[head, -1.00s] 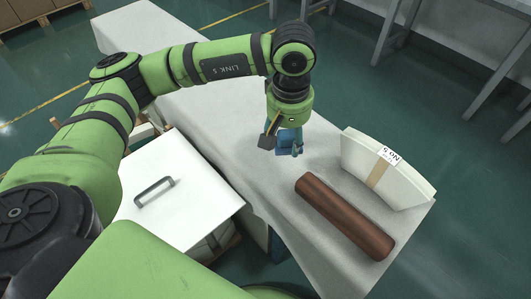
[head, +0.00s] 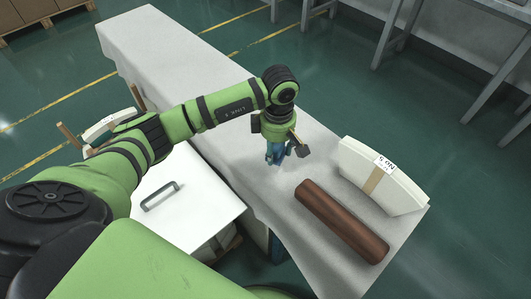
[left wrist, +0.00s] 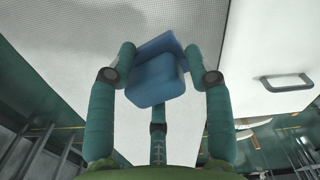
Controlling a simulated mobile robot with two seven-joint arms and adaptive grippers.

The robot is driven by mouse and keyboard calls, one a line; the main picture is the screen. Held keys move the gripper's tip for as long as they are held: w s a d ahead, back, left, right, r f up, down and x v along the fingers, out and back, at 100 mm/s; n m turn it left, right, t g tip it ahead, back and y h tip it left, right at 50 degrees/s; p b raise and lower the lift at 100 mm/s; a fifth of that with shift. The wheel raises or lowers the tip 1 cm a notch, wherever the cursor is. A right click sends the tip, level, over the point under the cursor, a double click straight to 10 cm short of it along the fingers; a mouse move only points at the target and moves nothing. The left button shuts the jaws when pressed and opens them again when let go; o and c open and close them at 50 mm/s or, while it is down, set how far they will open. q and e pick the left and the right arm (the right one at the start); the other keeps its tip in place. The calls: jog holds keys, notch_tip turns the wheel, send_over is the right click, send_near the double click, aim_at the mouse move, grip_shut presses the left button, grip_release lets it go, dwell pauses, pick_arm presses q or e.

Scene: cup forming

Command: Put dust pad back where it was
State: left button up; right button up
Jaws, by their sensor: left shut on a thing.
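My left gripper (head: 274,156) points down over the cloth-covered table (head: 176,58), left of the brown roller. It is shut on the blue dust pad. In the left wrist view the blue pad (left wrist: 155,80) sits between the teal fingers of the gripper (left wrist: 162,68), with pale cloth behind it. In the head view the gripper and arm largely hide the pad, and its height above the cloth is hard to tell. My right gripper is not in view.
A brown roller (head: 341,221) lies on the table, with a curved white stack labelled No.5 (head: 381,178) behind it. A white lid with a grey handle (head: 160,196) is beside the table at the left. The table's far left part is clear.

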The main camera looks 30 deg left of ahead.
pick_arm(q)
jog(key=a+f, duration=0.1)
jog(key=a, duration=0.1)
jog(key=w+a+f, duration=0.1)
jog(key=shift+a+f, duration=0.3)
jog(key=shift+a, duration=0.1)
notch_tip(320, 180, down, 3)
jog(key=shift+f, duration=0.4)
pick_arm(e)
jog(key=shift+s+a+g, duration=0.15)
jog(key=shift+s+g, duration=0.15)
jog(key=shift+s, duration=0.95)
pick_arm(q)
jog(key=shift+f, duration=0.1)
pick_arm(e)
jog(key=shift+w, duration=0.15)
